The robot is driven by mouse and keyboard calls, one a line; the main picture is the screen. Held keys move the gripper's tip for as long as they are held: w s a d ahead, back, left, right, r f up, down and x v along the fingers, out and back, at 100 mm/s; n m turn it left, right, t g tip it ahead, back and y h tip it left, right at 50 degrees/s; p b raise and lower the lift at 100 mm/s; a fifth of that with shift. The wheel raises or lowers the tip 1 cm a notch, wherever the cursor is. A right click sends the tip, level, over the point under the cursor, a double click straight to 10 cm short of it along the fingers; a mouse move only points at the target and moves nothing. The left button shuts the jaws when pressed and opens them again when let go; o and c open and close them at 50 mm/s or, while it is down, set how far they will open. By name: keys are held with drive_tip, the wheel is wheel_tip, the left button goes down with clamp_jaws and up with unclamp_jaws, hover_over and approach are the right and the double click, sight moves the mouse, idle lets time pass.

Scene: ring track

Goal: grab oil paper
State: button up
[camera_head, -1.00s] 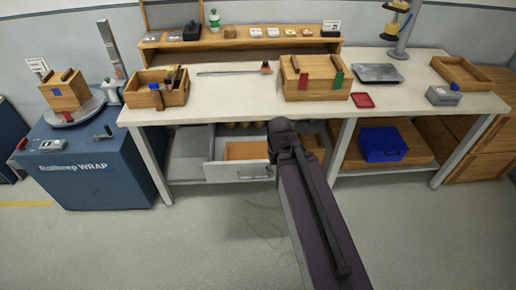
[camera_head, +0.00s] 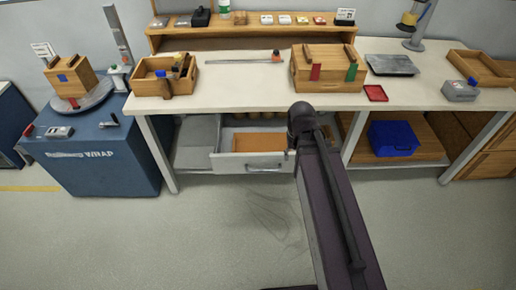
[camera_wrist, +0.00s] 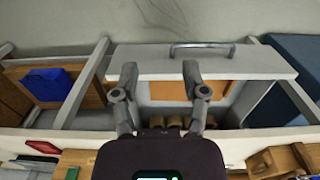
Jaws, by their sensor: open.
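A white drawer (camera_head: 268,164) under the workbench stands pulled open. A flat orange-brown sheet (camera_head: 258,143) lies in it; it may be the oil paper, but I cannot tell for sure. In the wrist view the same sheet (camera_wrist: 172,90) shows behind the drawer front (camera_wrist: 235,65), partly hidden by my fingers. Several short brown cylinders (camera_wrist: 173,122) lie deeper in the drawer. My gripper (camera_wrist: 160,72) is open and empty. In the wrist view its two fingers overlap the drawer front and sheet; the height above them is unclear. My arm hides the gripper in the head view.
The workbench top (camera_head: 230,88) carries a wooden bin (camera_head: 150,87), a wooden box (camera_head: 328,78) and a red tray (camera_head: 376,93). A blue case (camera_head: 393,138) lies on the lower shelf. A blue wrapping machine (camera_head: 95,160) stands left. Floor in front is clear.

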drive_tip(key=w+a+f+b, duration=0.2)
drive_tip(key=w+a, duration=0.3)
drive_tip(key=w, duration=0.3)
drive_tip(key=w+a+f+b, duration=0.25)
drive_tip(key=w+a, duration=0.25)
drive_tip(key=w, duration=0.3)
drive_tip(key=b, duration=0.2)
hover_over(234, 144)
wheel_tip(234, 144, down, 3)
drive_tip(key=shift+r+m, duration=0.1)
drive_tip(key=shift+m, duration=0.3)
drive_tip(key=shift+b, duration=0.3)
wheel_tip(234, 144, down, 9)
drive_tip(key=b, duration=0.8)
drive_tip(key=shift+r, duration=0.15)
drive_tip(key=shift+b, duration=0.35)
drive_tip(key=shift+f+b, duration=2.5)
drive_tip(key=shift+f, duration=0.1)
clamp_jaws()
